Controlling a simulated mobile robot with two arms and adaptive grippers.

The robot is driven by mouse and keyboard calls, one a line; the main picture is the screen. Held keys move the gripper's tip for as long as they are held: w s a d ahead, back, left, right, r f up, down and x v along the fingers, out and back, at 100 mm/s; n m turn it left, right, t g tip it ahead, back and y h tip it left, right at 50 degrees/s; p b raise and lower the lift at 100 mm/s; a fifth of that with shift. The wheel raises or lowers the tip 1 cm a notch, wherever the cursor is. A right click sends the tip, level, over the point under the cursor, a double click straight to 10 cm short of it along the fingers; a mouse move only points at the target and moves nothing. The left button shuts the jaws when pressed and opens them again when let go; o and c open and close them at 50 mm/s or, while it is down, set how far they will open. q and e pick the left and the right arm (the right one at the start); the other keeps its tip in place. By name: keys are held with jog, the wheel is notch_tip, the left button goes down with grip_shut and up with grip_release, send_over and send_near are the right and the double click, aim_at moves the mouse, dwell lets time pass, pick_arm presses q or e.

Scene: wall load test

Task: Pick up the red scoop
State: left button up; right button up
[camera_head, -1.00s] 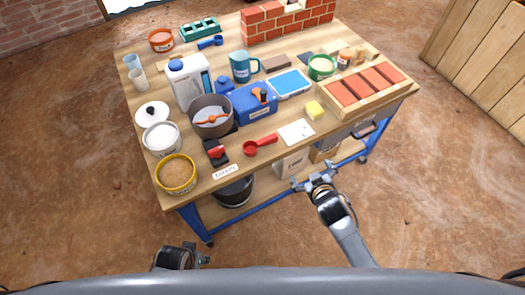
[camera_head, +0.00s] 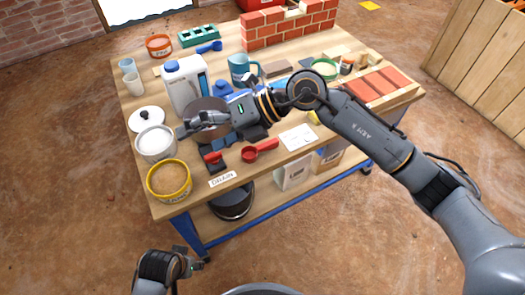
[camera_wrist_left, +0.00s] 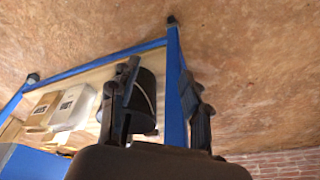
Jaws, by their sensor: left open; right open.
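My right gripper (camera_head: 188,124) is open, above and to the left of the scoop, in front of the dark pot (camera_head: 206,104) in the picture. It does not touch the scoop, and its exact height is hard to tell. My left gripper (camera_head: 190,257) is low, in front of the bench's left leg. In the left wrist view, its two fingers (camera_wrist_left: 160,98) are apart with nothing between them.
A yellow-rimmed tub (camera_head: 169,180), a white tub (camera_head: 156,143) and a white jug (camera_head: 185,82) crowd the left side. A brick wall (camera_head: 289,27) stands at the back. A black bucket (camera_head: 231,200) sits on the lower shelf. The floor in front is clear.

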jog(key=w+d+f+t+h, duration=0.3)
jog(key=w+d+f+h, duration=0.2)
jog(key=d+h, duration=0.25)
jog(key=t+h+b, duration=0.1)
jog(key=t+h, duration=0.1)
jog(key=h, duration=0.1)
send_near(266, 144)
jog(key=f, duration=0.2)
jog(key=f+b, duration=0.1)
jog(key=shift+w+d+g+h, duration=0.15)
jog(key=shift+w+g+h, duration=0.1)
jog(key=shift+g, duration=0.05)
jog(key=f, duration=0.1)
jog(key=w+a+f, duration=0.1)
jog(key=f, duration=0.2)
jog(key=shift+w+a+b, duration=0.25)
jog(key=shift+b, duration=0.15)
jog(key=shift+w+f, duration=0.15)
jog(key=shift+f, duration=0.4)
pick_arm(q)
jog(key=w+v, duration=0.1)
jog(key=v, duration=0.5)
jog(key=shift+r+t, duration=0.3)
jog(key=shift+r, duration=0.05)
pick_arm(e)
jog(key=c, duration=1.2)
